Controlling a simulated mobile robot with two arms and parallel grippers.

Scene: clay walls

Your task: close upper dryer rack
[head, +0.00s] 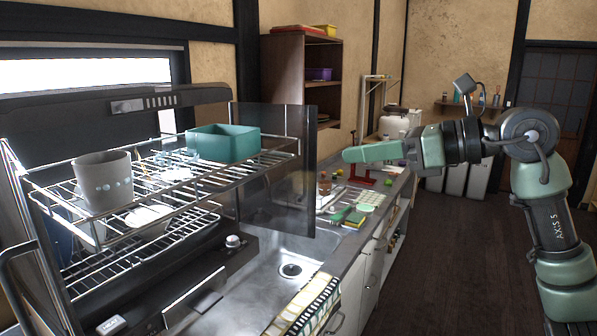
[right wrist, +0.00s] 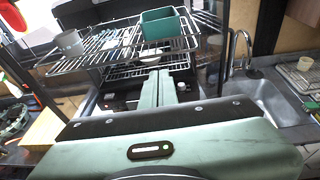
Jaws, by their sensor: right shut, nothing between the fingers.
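The upper dryer rack (head: 165,183) is a wire shelf pulled out of the dark dryer body, above a lower wire rack (head: 150,238). It holds a grey cup (head: 103,181), a teal rectangular container (head: 222,143) and some clear glassware. The right wrist view shows the upper rack (right wrist: 95,55) too, with the cup and teal container on it. My right gripper (head: 347,155) is shut and empty, to the right of the rack and apart from it, over the counter side. Its shut fingers also show in the right wrist view (right wrist: 160,76). My left gripper is not in view.
A dark translucent door panel (head: 290,175) stands at the rack's right end, between it and my right gripper. Below is a steel sink (head: 285,262). Small items, including a green brush (head: 341,215), lie on the counter behind. The floor (head: 440,260) at right is clear.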

